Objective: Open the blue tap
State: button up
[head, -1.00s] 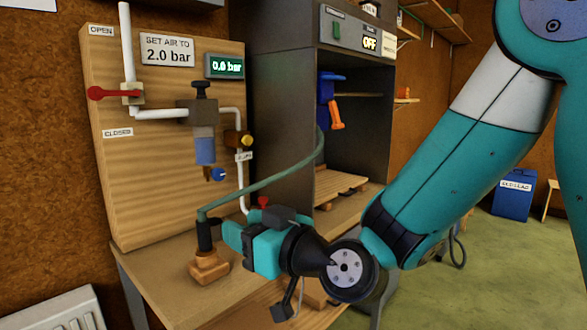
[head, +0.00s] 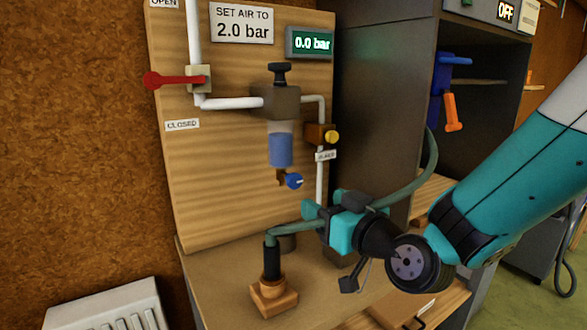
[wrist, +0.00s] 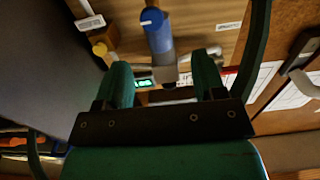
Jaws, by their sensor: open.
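The blue tap (head: 293,181) is a small blue knob with a white mark, under the clear blue filter bowl (head: 280,149) on the wooden board. In the head view my gripper (head: 312,217) is below and slightly right of the tap, apart from it. In the wrist view, which looks upside down, the tap (wrist: 152,17) shows at the top above the bowl (wrist: 160,45). The fingers of my gripper (wrist: 162,73) are spread with nothing held between them.
A red lever (head: 175,80) and yellow knob (head: 332,137) sit on the white pipework. The display (head: 310,43) reads 0.0 bar. A grey cabinet (head: 375,110) stands right of the board.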

aim_at(296, 183)
jog(key=p+x, duration=0.2)
jog(key=x, duration=0.1)
jog(key=p+x, duration=0.2)
jog(key=x, duration=0.2)
jog(key=d+p+x, duration=0.1)
jog(key=p+x, duration=0.1)
jog(key=x, duration=0.2)
jog(key=shift+w, duration=0.45)
jog(key=shift+w+a, duration=0.35)
jog(key=shift+w, duration=0.05)
jog(key=shift+f, duration=0.1)
jog(key=c, duration=0.9)
